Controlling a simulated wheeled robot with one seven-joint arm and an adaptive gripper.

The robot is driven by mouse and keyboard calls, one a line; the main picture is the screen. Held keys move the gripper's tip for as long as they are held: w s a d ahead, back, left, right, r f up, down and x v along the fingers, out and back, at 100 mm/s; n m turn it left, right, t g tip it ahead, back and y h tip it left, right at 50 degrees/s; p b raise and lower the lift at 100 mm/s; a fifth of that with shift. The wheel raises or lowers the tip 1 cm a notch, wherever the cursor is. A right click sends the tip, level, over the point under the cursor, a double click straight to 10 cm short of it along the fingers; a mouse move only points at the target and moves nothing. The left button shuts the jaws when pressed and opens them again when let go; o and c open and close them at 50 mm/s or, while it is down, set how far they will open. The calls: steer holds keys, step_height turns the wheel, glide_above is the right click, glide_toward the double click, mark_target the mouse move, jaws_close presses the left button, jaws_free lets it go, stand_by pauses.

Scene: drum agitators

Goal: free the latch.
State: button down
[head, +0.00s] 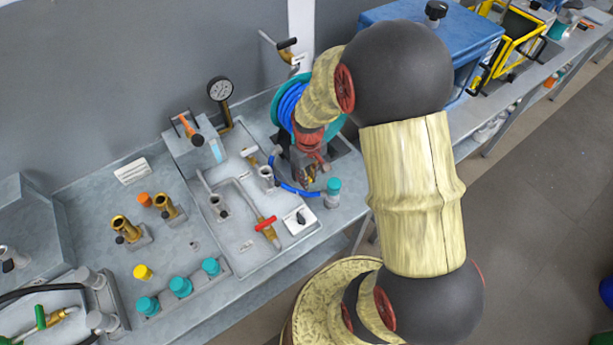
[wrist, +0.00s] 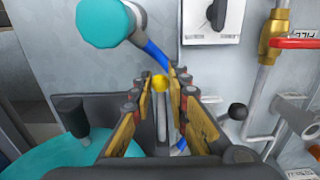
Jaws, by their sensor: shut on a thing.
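My gripper (wrist: 160,82) points down at the bench in front of the hose reel. Its two fingers stand on either side of a thin grey lever with a yellow tip (wrist: 160,84), and they are shut on it. The lever looks like the latch, but its lower part is partly hidden by the fingers. In the head view my gripper (head: 309,178) is small and dark below my arm's wrist, and the lever is too small to make out clearly. The hose reel has a teal rim and a coiled blue hose (head: 290,105).
A teal-capped post (head: 333,190) stands close to my gripper, with a blue hose beside it. A white switch plate (head: 299,220) and a red-handled brass valve (head: 266,226) are nearby. A pressure gauge (head: 220,89) and a blue box (head: 470,35) stand further back.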

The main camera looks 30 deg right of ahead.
stand_by(0.4)
steer(key=shift+s+r+p, duration=0.15)
steer(key=shift+r+p, duration=0.4)
steer(key=shift+r, duration=0.15)
steer(key=shift+s+r+p, duration=0.15)
steer(key=shift+r+p, duration=0.35)
steer(key=shift+r, duration=0.2)
steer(key=shift+r, duration=0.1)
steer(key=shift+w+r+p, duration=0.1)
steer(key=shift+r+p, duration=0.6)
steer(key=shift+r, duration=0.1)
steer(key=shift+w+r+p, duration=0.15)
steer(key=shift+r+p, duration=0.4)
steer(key=shift+r, duration=0.25)
